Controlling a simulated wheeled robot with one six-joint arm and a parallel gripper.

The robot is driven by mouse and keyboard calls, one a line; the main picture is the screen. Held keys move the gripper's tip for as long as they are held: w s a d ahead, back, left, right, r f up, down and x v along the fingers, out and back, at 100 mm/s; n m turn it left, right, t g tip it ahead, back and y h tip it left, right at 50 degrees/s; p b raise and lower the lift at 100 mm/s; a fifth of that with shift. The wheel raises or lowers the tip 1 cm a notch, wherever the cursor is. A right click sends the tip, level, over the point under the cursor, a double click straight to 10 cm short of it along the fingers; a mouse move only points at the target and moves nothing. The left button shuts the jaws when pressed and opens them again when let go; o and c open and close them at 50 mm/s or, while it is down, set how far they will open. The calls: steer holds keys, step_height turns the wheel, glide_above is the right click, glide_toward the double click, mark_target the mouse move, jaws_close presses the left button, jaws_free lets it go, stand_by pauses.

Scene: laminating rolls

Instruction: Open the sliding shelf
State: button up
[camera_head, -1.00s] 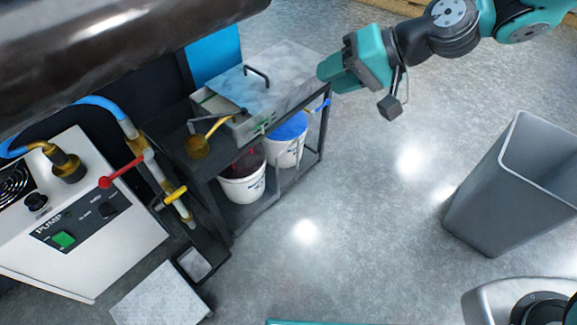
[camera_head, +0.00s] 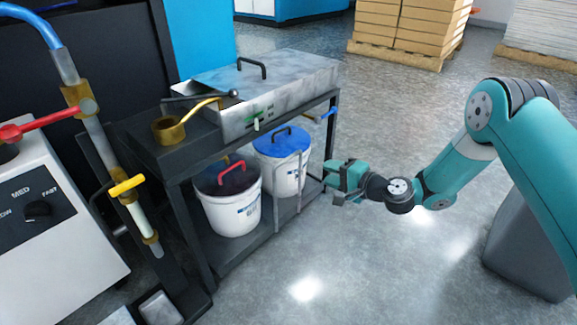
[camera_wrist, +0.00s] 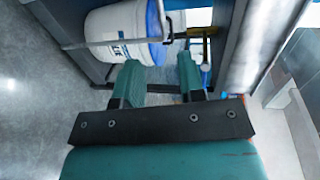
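The sliding shelf (camera_head: 238,255) is the low dark shelf of the black cart. It carries a white bucket with a dark lid and red handle (camera_head: 232,205) and a white bucket with a blue lid (camera_head: 283,160). A thin grey bar handle (camera_head: 276,207) stands at its front; a grey bar also shows in the wrist view (camera_wrist: 100,44). My gripper (camera_head: 338,178) is low, right of the blue-lidded bucket near the cart's right leg. In the wrist view, my gripper's fingers (camera_wrist: 158,72) are apart and empty, pointing toward the shelf edge. Contact with the shelf is unclear.
A metal box with a black handle (camera_head: 262,95) and a brass ladle (camera_head: 170,130) sit on the cart top. A pump unit (camera_head: 40,215) with red and yellow valves is at left. A grey bin (camera_head: 520,250) stands right behind my arm. Floor before the cart is clear.

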mark_target(289, 159)
steer(key=b+x, duration=0.7)
steer(key=x, duration=0.8)
steer(key=shift+w+a, duration=0.15)
steer(key=shift+a, duration=0.15)
steer(key=shift+c, duration=0.3)
jaws_close()
